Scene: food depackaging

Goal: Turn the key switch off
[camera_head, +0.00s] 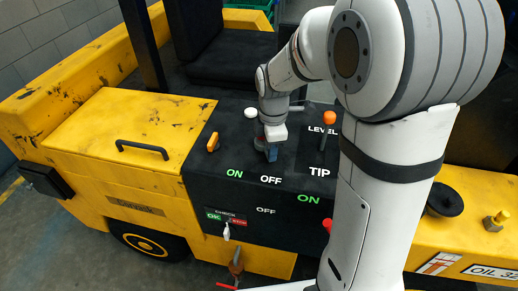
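The black control panel (243,195) on the yellow vehicle bears green ON and white OFF labels. My gripper (268,149) points down at the panel top, just above the upper OFF label. A small blue-grey part shows at its tip; I cannot tell whether this is its fingers or a switch, or whether they touch. The finger gap is not clear. An orange knob (213,142) stands left of it, above the ON label. Which of these is the key switch is not clear.
An orange-topped lever (328,125) stands by the LEVEL and TIP labels, close right of my gripper. A white round knob (251,112) is behind left. A yellow cover (125,130) with a black handle lies left. My arm hides the panel's right part.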

